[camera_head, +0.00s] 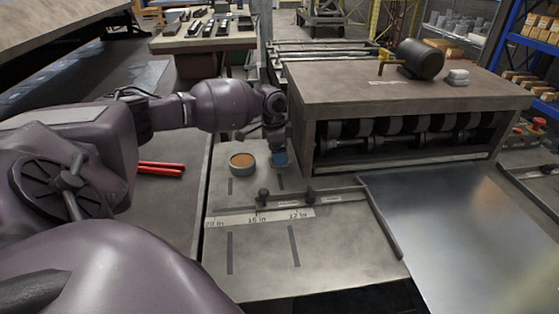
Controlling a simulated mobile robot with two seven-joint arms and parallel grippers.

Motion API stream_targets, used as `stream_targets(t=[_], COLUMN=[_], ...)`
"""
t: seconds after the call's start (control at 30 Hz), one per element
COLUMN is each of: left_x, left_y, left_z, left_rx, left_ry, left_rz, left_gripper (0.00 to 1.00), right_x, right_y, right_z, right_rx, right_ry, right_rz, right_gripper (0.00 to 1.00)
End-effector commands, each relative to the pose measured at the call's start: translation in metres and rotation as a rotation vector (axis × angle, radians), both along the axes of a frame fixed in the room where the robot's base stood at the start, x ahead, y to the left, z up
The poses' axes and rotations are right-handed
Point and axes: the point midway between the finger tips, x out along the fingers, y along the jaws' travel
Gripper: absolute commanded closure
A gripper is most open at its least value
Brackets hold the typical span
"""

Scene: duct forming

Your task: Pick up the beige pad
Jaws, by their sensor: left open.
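A small pale, off-white to beige folded pad (457,77) lies on top of the grey roller machine (350,92), at the right, beside a dark motor. My left gripper (272,146) is open and points down over the worktable, in front of the machine's left side. It is well to the left of the pad and lower than it. A small blue item (280,158) shows right at its fingertips; I cannot tell whether they touch. My right gripper is not in view.
A round tin with orange-brown content (242,163) stands left of the gripper. The dark motor (420,59) with a yellow fitting sits left of the pad. A ruler strip (262,217) with a raised bar lies on the worktable. A shiny metal sheet (455,225) fills the right.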

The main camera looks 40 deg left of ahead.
Motion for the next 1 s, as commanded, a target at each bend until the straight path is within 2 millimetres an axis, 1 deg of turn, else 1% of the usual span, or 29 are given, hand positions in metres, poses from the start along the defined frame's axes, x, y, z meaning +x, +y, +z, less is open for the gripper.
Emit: stream_targets(t=[0.03, 0.13, 0.2, 0.4, 0.77, 0.8, 1.0], left_x=[0.001, 0.002, 0.002, 0.002, 0.002, 0.002, 0.002], left_y=[-0.001, -0.001, -0.002, -0.002, -0.001, -0.002, -0.001], left_z=[-0.009, -0.02, -0.023, -0.022, -0.022, -0.022, -0.022], left_rx=[0.0, 0.0, 0.001, 0.0, 0.001, 0.001, 0.0], left_ry=[0.003, 0.002, 0.001, 0.0, 0.001, 0.001, 0.0], left_rz=[0.001, 0.0, 0.0, 0.0, 0.001, 0.001, 0.001], left_gripper=[0.2, 0.2, 0.2, 0.2, 0.75, 0.77, 0.78], right_x=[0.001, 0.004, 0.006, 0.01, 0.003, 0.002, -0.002], right_y=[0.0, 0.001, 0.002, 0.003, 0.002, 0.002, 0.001], right_z=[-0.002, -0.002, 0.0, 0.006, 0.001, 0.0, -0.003], right_rx=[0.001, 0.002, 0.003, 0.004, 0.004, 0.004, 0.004], right_ry=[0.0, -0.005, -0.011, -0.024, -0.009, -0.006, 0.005], right_rz=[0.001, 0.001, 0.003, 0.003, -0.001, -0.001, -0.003], right_gripper=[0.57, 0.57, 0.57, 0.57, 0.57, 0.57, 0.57])
